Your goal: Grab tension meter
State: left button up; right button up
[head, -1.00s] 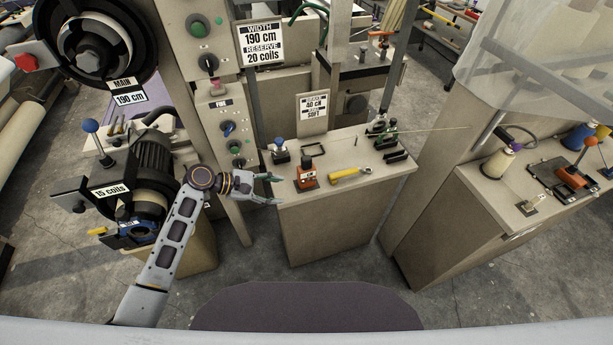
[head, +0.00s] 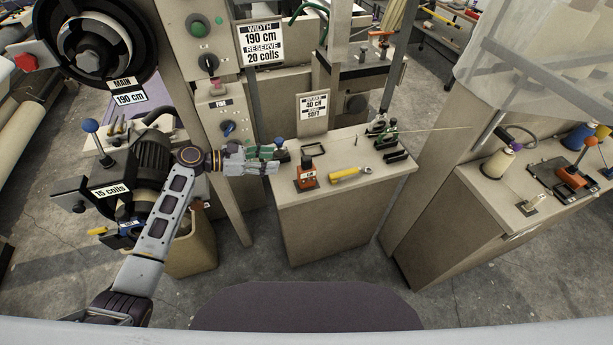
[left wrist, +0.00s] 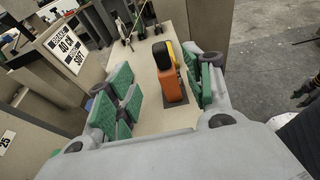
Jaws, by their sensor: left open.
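An orange block-like device (head: 306,177) with a dark top and a small label stands on the small beige bench. A yellow hand tool (head: 345,175) with a grey end lies to its right. I cannot tell for certain which is the tension meter. My left gripper (head: 273,160) is open and empty, just left of the orange device. In the left wrist view my green-padded fingers (left wrist: 163,95) are spread, with the orange device (left wrist: 170,84) showing between them, nearer the right finger. The yellow tool (left wrist: 173,50) shows behind it. My right gripper is not in view.
A blue-knobbed item (head: 279,143) is mostly hidden by my gripper. A sign post (head: 314,107) stands behind. The bench's front right is clear.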

pick_arm(q)
send_near(307, 157)
jog(key=shift+w+d+f, duration=0.15)
jog(key=shift+d+f, duration=0.15)
jog(key=shift+d, duration=0.2)
jog(key=shift+w+d+f, duration=0.1)
jog(key=shift+d+f, duration=0.25)
jog(key=shift+d, duration=0.2)
jog(key=shift+b+x, duration=0.9)
jog(key=shift+x, duration=0.05)
jog(key=shift+d+f, duration=0.1)
jog(key=shift+d, duration=0.1)
jog(key=shift+w+d, duration=0.1)
jog(key=shift+b+x, duration=1.4)
jog(key=shift+b, duration=0.3)
jog(key=shift+b+x, duration=0.9)
jog(key=shift+x, duration=0.2)
